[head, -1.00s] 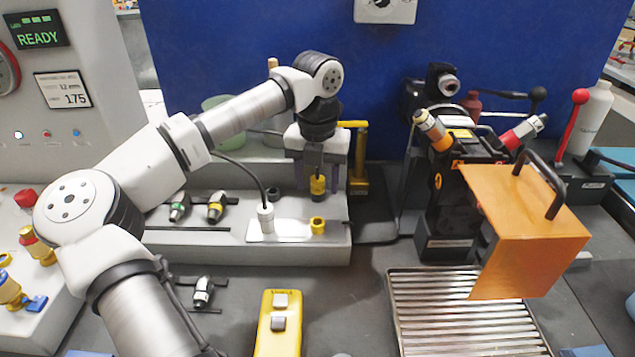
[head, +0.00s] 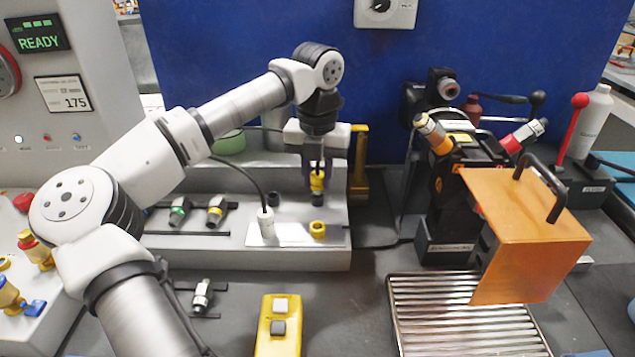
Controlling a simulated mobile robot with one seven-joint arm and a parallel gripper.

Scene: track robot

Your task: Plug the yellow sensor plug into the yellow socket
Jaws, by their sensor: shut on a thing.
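My gripper (head: 316,172) points down, shut on the yellow sensor plug (head: 318,182). The plug is upright, with a yellow body and a dark lower end. The yellow socket (head: 317,229) is a yellow ring on a pale plate on the grey bench step. In the picture the plug is straight above the socket, with a visible gap between them. Its exact depth relative to the socket is hard to tell. The upper part of the plug is partly hidden by my fingers.
A white connector with a black cable (head: 265,222) stands left of the socket. A dark round socket (head: 274,198) is behind it. Green-ringed (head: 179,211) and yellow-ringed (head: 216,211) plugs lie further left. A yellow post (head: 359,165) stands close right of my gripper. A yellow pendant (head: 278,325) lies in front.

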